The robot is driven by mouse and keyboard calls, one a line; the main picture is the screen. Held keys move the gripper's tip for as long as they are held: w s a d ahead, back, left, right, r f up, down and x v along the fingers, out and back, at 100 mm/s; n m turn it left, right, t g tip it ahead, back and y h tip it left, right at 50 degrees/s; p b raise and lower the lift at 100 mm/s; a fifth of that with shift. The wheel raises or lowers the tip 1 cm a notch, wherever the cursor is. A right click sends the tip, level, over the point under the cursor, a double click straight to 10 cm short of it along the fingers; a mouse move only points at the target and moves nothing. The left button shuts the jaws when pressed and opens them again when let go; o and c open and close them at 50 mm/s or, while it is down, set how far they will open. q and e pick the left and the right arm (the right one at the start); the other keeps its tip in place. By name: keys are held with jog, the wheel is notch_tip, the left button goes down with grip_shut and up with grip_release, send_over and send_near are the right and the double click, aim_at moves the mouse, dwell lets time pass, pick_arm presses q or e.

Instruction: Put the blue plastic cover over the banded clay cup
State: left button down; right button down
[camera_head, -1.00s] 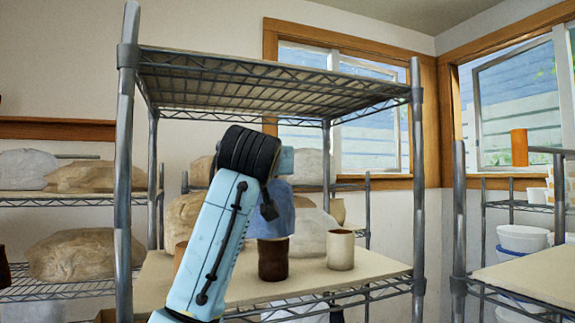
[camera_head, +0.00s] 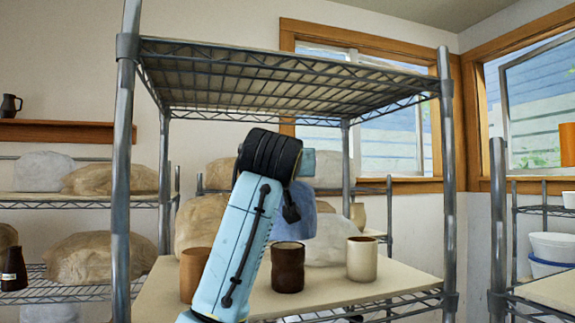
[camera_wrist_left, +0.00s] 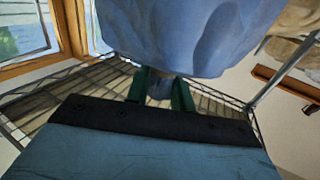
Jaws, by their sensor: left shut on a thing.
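The blue plastic cover (camera_head: 298,218) hangs above the shelf board in the head view, partly hidden behind my left wrist. It fills the top of the left wrist view (camera_wrist_left: 190,35). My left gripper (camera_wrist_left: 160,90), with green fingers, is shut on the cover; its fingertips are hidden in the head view. A dark brown cup (camera_head: 288,268) stands upright on the board, its rim just below the cover in the picture. I cannot tell the depth gap. A cream cup (camera_head: 362,260) stands to its right, and a terracotta cup (camera_head: 192,274) to its left, partly behind my arm. I cannot make out clear bands.
The wire rack's upper shelf (camera_head: 290,80) is above my left wrist, and its posts (camera_head: 447,180) stand at both sides. Wrapped lumps (camera_head: 110,180) sit on racks behind. The board (camera_head: 330,292) has free room in front of the cups.

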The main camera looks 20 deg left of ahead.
pick_arm(q)
jog(key=shift+f+b, duration=1.45)
jog(key=shift+f, duration=0.7)
jog(key=shift+f+b, duration=2)
jog(key=shift+f, duration=1.2)
jog(key=c, duration=1.1)
grip_release()
jog(key=s+b, duration=0.1)
jog(key=s, duration=0.3)
jog(key=s+d+b, duration=0.1)
jog(key=s+b, duration=0.1)
jog(key=s, duration=0.2)
jog(key=s+d+b, duration=0.1)
jog(key=s, duration=0.4)
jog(key=shift+s+d, duration=0.1)
jog(key=shift+d, duration=0.15)
